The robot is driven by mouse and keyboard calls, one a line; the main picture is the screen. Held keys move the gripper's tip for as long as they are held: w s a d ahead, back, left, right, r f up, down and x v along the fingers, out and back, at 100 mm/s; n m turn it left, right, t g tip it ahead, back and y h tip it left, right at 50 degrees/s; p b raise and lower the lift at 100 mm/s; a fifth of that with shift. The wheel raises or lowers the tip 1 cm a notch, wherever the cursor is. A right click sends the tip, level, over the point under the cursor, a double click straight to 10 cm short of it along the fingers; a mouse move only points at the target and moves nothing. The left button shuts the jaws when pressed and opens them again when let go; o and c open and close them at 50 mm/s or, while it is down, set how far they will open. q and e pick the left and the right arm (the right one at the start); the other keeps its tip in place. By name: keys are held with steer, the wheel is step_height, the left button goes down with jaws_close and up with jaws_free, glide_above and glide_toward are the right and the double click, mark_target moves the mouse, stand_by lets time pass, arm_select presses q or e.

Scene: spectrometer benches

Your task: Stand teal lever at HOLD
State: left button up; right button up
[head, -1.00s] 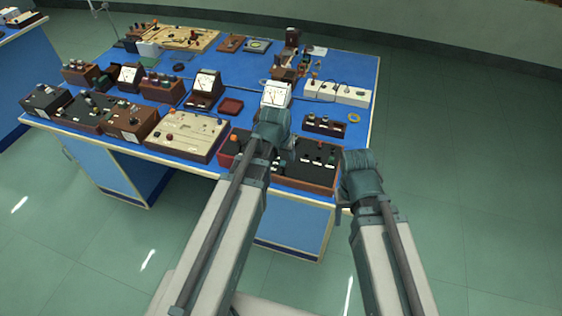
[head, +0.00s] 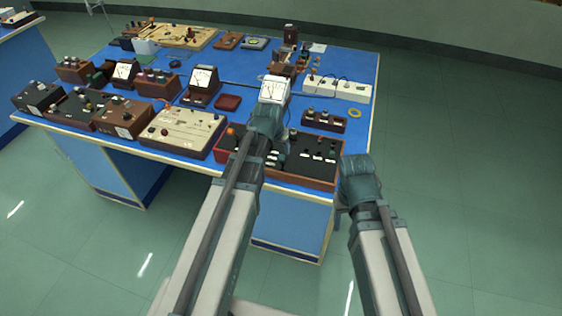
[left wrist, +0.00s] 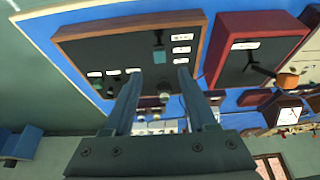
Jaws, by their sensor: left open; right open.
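The teal lever (left wrist: 159,52) stands out from a black panel in a wood-rimmed box (left wrist: 105,52), beside a column of three small white labels; their lettering is too small to read. My left gripper (left wrist: 160,84) is open and empty, its two fingers pointing at this panel on either side of the lever's line, apparently short of it. In the head view the box (head: 312,158) is at the bench's front right, and my left gripper (head: 267,122) covers its left part. I cannot make out the lever clearly there. My right gripper (head: 357,165) is off the bench's right edge, its fingers mostly hidden.
A red box (left wrist: 256,52) with a black lever and orange knob adjoins the wood-rimmed box. A white meter (head: 273,90) stands just behind my left gripper. A small box with knobs (head: 324,120) and a white power strip (head: 340,88) lie behind. The floor at right is clear.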

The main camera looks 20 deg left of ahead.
mark_target(281, 156)
arm_select(q)
steer(key=b+x, duration=0.5)
steer(key=x, duration=0.2)
steer(key=shift+f+b, duration=0.25)
steer(key=shift+b, duration=0.1)
steer(key=shift+r, duration=0.1)
steer(key=shift+c, duration=0.3)
jaws_close()
